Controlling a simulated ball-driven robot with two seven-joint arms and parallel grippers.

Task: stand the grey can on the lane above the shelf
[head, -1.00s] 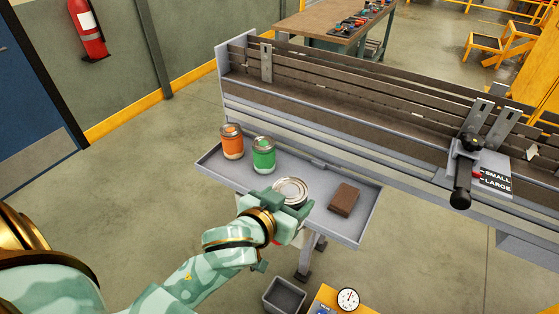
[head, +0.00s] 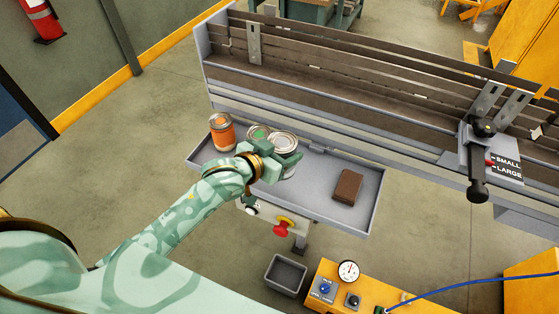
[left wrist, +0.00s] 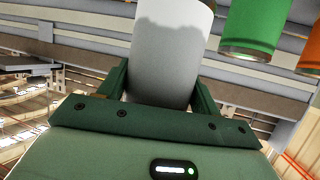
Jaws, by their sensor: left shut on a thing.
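The grey can (head: 284,143) is held in my left gripper (head: 278,165) above the grey shelf (head: 325,205). In the left wrist view the grey can (left wrist: 168,60) stands between the two green fingers of the left gripper (left wrist: 160,95), which are shut on it. In the head view its silver lid shows and it partly hides the green can (head: 258,132). The lane (head: 330,85) is the brown-floored channel with rails, above and behind the shelf. The grey can is apart from the lane. My right gripper is not in view.
An orange can (head: 222,133) stands at the shelf's left end. A brown block (head: 347,186) lies on the right of the shelf. A black-handled lever (head: 478,165) beside a SMALL/LARGE sign (head: 507,168) is at the right of the lane. A red button (head: 284,225) is below the shelf.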

